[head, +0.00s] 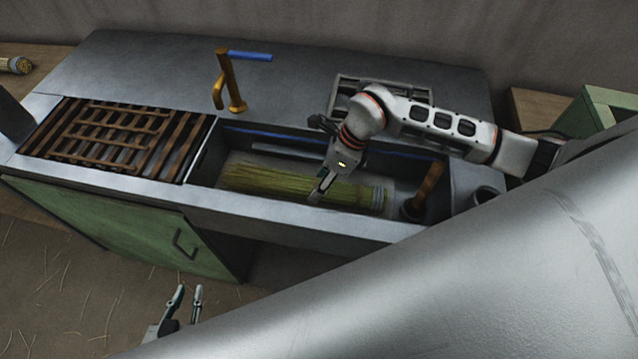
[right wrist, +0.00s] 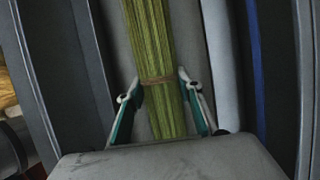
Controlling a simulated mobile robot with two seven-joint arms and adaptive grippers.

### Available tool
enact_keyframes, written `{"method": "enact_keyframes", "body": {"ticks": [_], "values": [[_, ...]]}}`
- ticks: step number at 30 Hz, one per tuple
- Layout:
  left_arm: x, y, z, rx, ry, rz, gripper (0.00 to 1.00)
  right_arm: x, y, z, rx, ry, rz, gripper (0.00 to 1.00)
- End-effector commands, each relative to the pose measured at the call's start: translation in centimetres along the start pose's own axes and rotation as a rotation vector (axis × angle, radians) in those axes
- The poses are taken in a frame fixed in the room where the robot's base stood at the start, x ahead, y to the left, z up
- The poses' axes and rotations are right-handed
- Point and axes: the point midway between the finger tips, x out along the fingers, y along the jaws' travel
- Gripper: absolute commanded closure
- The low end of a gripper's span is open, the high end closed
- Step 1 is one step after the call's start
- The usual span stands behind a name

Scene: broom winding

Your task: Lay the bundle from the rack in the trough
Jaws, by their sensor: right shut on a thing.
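The bundle (head: 270,187) of yellow-green straw lies lengthwise in the trough (head: 207,158), the sunken metal basin in the counter. A pale band shows near its right end. My right gripper (head: 320,192) reaches down into the trough and is shut on the bundle. In the right wrist view the bundle (right wrist: 150,40) runs between the two fingers, with a brown tie near the fingertips. I cannot tell whether the bundle touches the trough floor. The brown slatted rack (head: 110,133) left of the trough holds no bundle. My left gripper (head: 189,291) is open and empty, low in front of the counter.
A wooden-handled tool (head: 428,187) stands at the trough's right end. A brass tap (head: 234,95) with a blue lever rises behind the trough. A grey grid (head: 350,86) lies behind my right arm. Another bundle (head: 16,65) lies far left.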

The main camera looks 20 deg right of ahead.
Motion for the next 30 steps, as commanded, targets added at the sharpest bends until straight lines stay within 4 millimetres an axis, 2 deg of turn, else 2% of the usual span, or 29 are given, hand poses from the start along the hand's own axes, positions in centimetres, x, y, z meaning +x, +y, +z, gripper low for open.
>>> {"method": "enact_keyframes", "body": {"ticks": [1,3,14,19,30], "values": [[0.0,0.0,0.0,0.0,0.0,0.0,0.78,0.0,0.0,0.0,0.0,0.0,0.0,0.59],[0.0,0.0,0.0,0.0,0.0,0.0,0.78,0.0,0.0,0.0,0.0,0.0,0.0,0.45],[0.0,0.1,0.5,0.001,-0.009,0.001,0.78,-0.4,-0.1,0.0,-0.001,-0.001,-0.001,0.45],[0.0,0.0,0.4,0.001,-0.007,0.001,0.78,-2.6,-0.1,0.0,-0.003,-0.001,-0.004,0.45],[0.0,0.0,0.3,0.0,-0.005,0.001,0.78,-9.8,-0.1,0.0,-0.001,0.0,-0.004,0.45]]}}
